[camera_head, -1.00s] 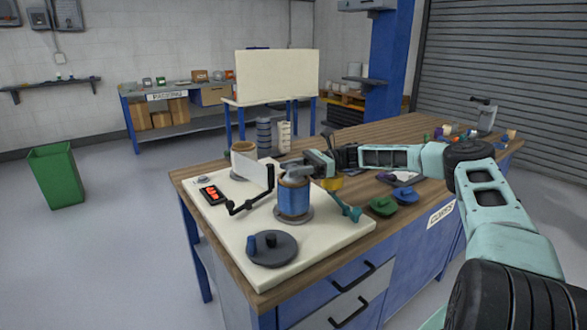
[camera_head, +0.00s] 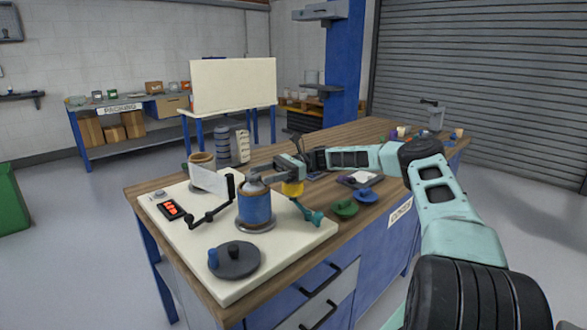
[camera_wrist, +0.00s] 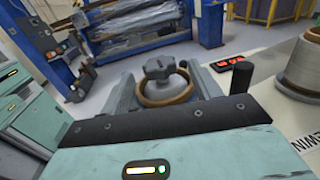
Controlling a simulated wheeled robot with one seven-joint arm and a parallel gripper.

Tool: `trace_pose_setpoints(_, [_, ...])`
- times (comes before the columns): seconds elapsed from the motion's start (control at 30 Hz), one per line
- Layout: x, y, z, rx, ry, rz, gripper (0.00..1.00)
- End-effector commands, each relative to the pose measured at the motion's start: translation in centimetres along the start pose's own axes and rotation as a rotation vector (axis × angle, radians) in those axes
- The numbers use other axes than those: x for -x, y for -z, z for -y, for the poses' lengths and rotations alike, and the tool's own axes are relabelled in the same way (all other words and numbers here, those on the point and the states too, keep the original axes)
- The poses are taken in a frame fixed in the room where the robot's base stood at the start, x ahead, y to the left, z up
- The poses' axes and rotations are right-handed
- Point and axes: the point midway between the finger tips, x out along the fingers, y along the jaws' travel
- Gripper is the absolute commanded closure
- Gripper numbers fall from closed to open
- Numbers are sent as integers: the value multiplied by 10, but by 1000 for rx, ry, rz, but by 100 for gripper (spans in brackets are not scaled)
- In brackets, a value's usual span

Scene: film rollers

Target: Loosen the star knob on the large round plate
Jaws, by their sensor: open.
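A dark star knob (camera_wrist: 160,68) sits on a grey domed round top with a tan ring (camera_wrist: 166,92) around it in the wrist view. In the head view a blue-wrapped roller (camera_head: 256,208) stands upright on the white board, with a grey top (camera_head: 254,186). My gripper (camera_head: 266,178) is at that top, reaching in from the right. In the wrist view my gripper (camera_wrist: 163,82) is open, one finger on each side of the knob. I cannot tell whether the fingers touch it. A large dark round plate (camera_head: 240,264) with small posts, one blue, lies on the board's near corner.
A red-lit display (camera_head: 171,209) is farther left. A teal-handled tool (camera_head: 308,213) and green (camera_head: 344,207) and blue (camera_head: 366,195) knobs lie to the right.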

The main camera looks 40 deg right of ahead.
Motion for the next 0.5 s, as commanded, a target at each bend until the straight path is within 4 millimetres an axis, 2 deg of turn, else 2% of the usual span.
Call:
trace_pose_setpoints(0.03, [13, 2, 1, 2, 4, -4, 37])
trace_pose_setpoints(0.3, [78, 2, 1, 1, 4, -3, 37])
trace_pose_setpoints(0.5, [111, 2, 1, 1, 2, -1, 37])
